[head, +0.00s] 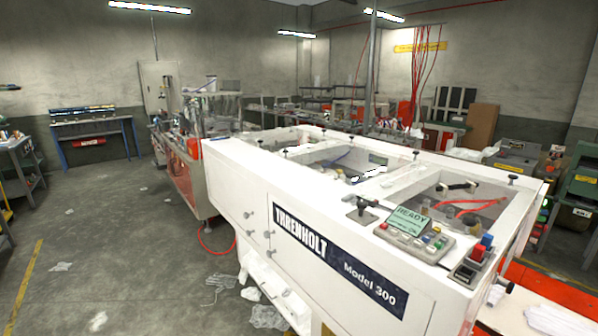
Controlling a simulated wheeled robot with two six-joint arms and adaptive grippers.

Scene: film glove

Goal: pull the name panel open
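The name panel (334,263) is on the long front side of a large white machine (240,180). It carries a dark blue strip with white lettering that reads like "THRENHOLT Model 300". The panel looks flush with the machine's side, and I see no clear gap along it. Small grey knobs (268,234) sit on the white front just left of the lettering. Neither of my grippers is in view, and nothing touches the panel.
A control box (416,238) with a green READY screen (409,221) and coloured buttons sits on the machine's top edge. White scraps (268,317) and a red hose (215,247) lie on the floor by the machine. The grey floor (130,230) at left is mostly clear.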

